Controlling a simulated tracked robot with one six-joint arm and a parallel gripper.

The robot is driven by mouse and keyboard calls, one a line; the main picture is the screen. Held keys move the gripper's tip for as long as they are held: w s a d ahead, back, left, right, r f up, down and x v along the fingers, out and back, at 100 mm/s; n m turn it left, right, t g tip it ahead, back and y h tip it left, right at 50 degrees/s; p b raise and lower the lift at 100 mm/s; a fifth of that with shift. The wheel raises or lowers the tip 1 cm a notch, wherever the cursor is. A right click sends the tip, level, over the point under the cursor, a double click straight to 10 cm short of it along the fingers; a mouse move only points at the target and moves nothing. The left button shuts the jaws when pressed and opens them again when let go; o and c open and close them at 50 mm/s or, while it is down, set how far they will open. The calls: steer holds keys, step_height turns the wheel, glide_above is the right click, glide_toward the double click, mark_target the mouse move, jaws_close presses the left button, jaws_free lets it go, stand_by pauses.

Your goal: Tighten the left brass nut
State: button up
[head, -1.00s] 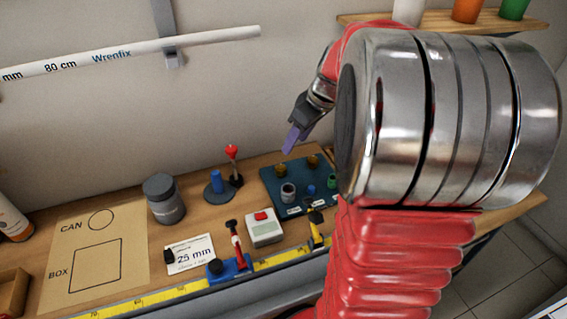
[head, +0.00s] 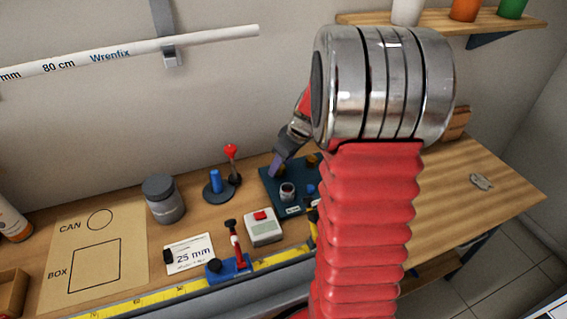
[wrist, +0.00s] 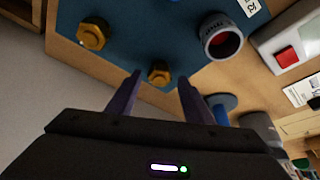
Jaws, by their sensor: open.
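The left brass nut (wrist: 159,72) sits on the blue board (wrist: 140,48), in line with the gap between my fingertips in the wrist view. My gripper (wrist: 159,79) is open and empty, its two purple fingers on either side of the nut's line. I cannot tell whether they touch it or how far above it they are. The right brass nut (wrist: 92,34) stands apart at the upper left of the wrist view and at the board's back in the head view (head: 312,160). In the head view my gripper (head: 276,167) largely covers the left nut.
A grey ring-shaped fitting (wrist: 221,37) stands on the board near the left nut. A box with a red button (head: 262,226), a blue peg on a dark base (head: 216,182) and a red-topped lever (head: 232,152) stand left of the board. The table's right end is mostly clear.

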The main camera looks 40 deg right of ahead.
steer(key=shift+w+f, duration=0.1)
steer(key=shift+f, duration=0.25)
steer(key=shift+c, duration=0.2)
